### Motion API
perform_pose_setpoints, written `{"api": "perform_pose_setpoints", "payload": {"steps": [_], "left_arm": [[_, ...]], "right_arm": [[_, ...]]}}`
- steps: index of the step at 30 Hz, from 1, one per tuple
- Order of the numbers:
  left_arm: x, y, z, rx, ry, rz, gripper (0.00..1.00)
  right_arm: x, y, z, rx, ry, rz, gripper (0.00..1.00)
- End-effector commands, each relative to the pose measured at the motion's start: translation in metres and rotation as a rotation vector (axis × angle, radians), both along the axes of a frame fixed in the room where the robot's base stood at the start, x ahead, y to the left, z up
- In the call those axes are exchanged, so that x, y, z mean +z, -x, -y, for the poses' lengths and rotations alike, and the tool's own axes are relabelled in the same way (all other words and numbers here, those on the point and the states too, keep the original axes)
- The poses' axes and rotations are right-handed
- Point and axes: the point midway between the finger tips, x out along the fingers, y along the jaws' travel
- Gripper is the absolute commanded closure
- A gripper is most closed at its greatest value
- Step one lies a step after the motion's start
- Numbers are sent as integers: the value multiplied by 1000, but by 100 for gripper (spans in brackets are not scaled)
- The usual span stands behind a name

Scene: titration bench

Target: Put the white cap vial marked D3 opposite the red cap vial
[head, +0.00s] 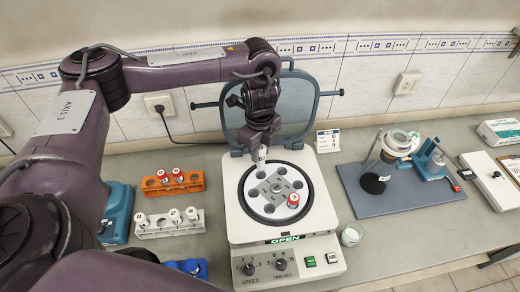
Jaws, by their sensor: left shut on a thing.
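My left gripper (262,143) is shut on a white cap vial (261,158), held upright over the back-left part of the centrifuge rotor (275,188). Its mark is too small to read surely. The red cap vial (293,200) sits in a rotor hole at the front right, roughly across the hub from the held vial. The centrifuge (240,225) has its lid (297,100) raised and its display reads OPEN. My right gripper is not in view.
A white rack (165,231) with white cap vials and an orange rack (192,184) with red cap vials stand left of the centrifuge. A blue rack (190,268) is in front of them. A small beaker (351,235) and a blue-based stand (375,203) are to the right.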

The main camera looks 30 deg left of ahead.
Motion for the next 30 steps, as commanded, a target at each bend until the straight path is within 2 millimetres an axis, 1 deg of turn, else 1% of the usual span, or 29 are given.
{"api": "perform_pose_setpoints", "payload": {"steps": [1, 6, 7, 8, 18, 30], "left_arm": [[-10, 0, 0, 0, -1, 1, 96], [-24, 0, 0, 2, 0, 0, 96], [-18, 0, 0, 2, 1, 0, 96], [-17, 0, 0, 2, 1, 0, 96], [-22, 0, 0, 1, 1, -1, 96], [-23, 0, 0, 1, 1, -1, 96]], "right_arm": [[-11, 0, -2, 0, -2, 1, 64], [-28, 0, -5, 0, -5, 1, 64], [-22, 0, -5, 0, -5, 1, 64], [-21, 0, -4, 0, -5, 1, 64], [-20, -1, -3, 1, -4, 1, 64], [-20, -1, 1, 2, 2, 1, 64]]}}
